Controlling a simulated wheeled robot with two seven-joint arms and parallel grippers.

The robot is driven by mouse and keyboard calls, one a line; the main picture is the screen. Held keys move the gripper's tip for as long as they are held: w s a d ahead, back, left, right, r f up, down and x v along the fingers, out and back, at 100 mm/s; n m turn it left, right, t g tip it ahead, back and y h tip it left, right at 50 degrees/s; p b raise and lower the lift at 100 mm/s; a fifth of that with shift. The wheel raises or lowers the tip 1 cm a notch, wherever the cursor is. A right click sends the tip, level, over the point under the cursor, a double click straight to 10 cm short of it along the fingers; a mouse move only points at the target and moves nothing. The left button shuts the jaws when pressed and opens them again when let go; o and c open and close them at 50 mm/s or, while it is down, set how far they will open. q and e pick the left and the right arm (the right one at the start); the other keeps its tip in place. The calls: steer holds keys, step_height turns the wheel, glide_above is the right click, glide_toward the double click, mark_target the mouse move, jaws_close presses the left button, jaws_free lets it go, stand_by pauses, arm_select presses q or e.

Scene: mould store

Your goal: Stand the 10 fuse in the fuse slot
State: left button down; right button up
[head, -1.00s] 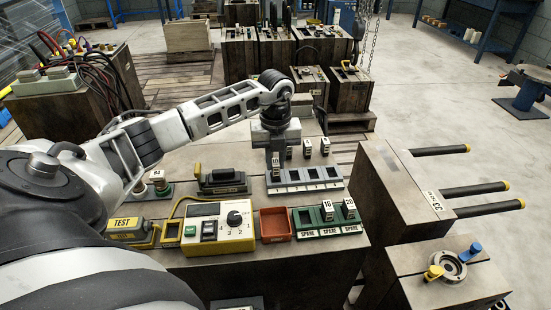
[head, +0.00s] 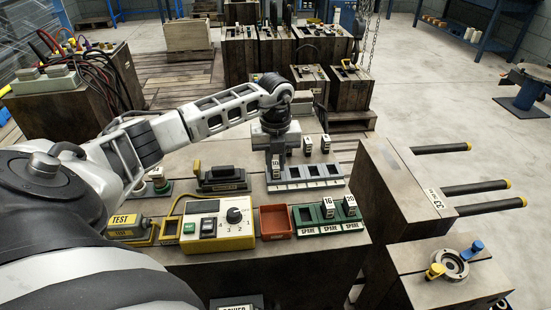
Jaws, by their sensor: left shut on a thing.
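My left gripper (head: 276,154) reaches down from above and is shut on the 10 fuse (head: 276,166), a white-labelled upright block. The fuse is over the left end of the grey fuse strip (head: 318,187), which has several dark square slots in a row. The fuse's lower end is close to the leftmost slot; I cannot tell whether it touches or enters it. My right gripper is not in view.
Two small labelled fuses (head: 307,145) and (head: 325,144) stand behind the strip. A green spare rack (head: 305,218) in front holds the 16 and 20 fuses. A red tray (head: 275,222), a yellow tester (head: 220,240) and a black-handled block (head: 222,178) are nearby.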

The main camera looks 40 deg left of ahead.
arm_select(q)
steer(key=c, duration=1.3)
jaws_free()
steer(key=c, duration=0.3)
steer(key=shift+r, duration=0.1)
steer(key=shift+r+p, duration=0.65)
steer(key=shift+p, duration=0.05)
steer(key=shift+r+p, duration=2.55)
steer(key=shift+r, duration=0.45)
